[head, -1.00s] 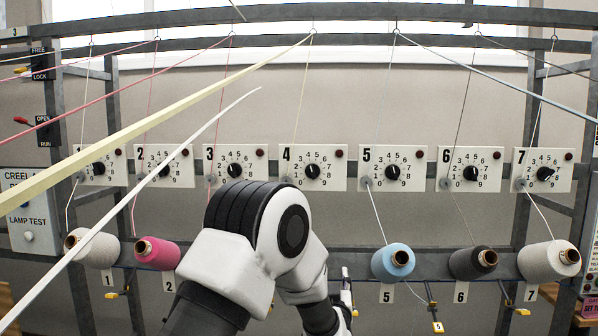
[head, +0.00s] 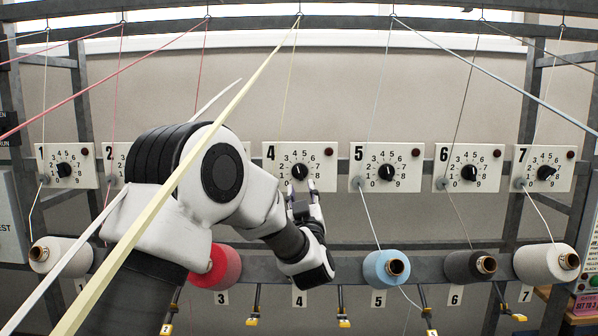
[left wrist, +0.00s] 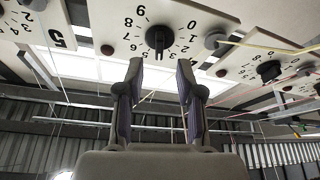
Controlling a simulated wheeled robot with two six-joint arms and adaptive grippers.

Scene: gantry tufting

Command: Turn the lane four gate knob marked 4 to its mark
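The lane four panel (head: 270,178) is a white plate marked 4 in the head view. Its round black gate knob (head: 299,171) has a pale pointer line that looks roughly upward, amid a ring of digits. In the left wrist view the knob (left wrist: 158,38) is just beyond the fingertips, with its pale line toward the bottom of the picture. My left gripper (head: 301,187) is just below the knob, its fingers pointing up. In the left wrist view the gripper (left wrist: 159,65) is open, with nothing between its fingers. My right gripper is not in view.
Similar panels flank it, such as lane five (head: 386,169). Yarns run above, and a thick cream yarn (head: 215,125) crosses in front of my left arm. A red cone (head: 218,268) and a blue cone (head: 386,267) stand below. A rail (head: 340,262) runs behind the wrist.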

